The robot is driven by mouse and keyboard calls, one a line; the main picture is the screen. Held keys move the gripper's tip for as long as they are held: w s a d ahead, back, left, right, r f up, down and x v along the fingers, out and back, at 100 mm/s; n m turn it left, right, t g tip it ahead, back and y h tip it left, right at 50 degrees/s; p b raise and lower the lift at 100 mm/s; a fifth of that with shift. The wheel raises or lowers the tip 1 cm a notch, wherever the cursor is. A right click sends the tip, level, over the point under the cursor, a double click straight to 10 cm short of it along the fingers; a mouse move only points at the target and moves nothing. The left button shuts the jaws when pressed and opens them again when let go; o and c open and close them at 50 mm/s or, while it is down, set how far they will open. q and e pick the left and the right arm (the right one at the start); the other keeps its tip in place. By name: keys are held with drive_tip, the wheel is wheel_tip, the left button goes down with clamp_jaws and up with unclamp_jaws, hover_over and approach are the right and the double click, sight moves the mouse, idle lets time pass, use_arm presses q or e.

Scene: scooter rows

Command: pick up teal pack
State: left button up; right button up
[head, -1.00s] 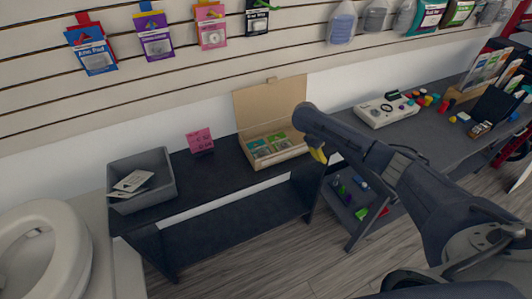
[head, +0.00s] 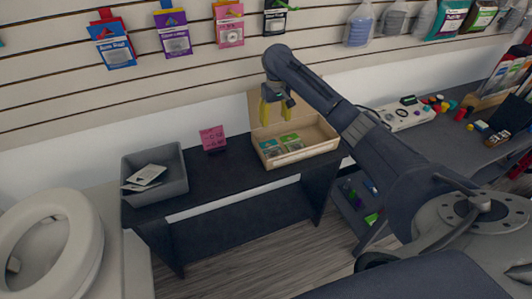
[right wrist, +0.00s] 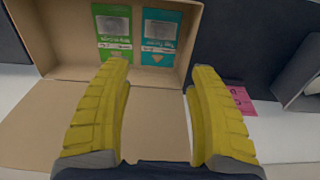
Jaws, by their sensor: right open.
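The teal pack (head: 270,148) lies in the left part of an open cardboard box (head: 327,150) on the dark table. A green pack (head: 290,141) lies beside it. In the right wrist view the teal pack (right wrist: 162,36) is at the top, right of the green pack (right wrist: 113,31). My right gripper (head: 275,121) has its yellow fingers pointing down over the box, in front of its raised lid. Its fingers are apart and empty, and the wrist view (right wrist: 155,68) shows cardboard between them. My left gripper is not in view.
A grey bin (head: 176,186) with cards stands at the table's left. A pink sign (head: 212,138) stands between bin and box. Hanging packs (head: 173,32) line the slatted wall. A white device (head: 405,115) and small colored items are on the right-hand table.

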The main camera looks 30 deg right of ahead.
approach(274, 149)
wheel_tip(274, 149, down, 5)
drive_tip(key=shift+d+f, duration=0.1)
drive_tip(key=shift+f, duration=2.6)
drive_tip(key=c, duration=1)
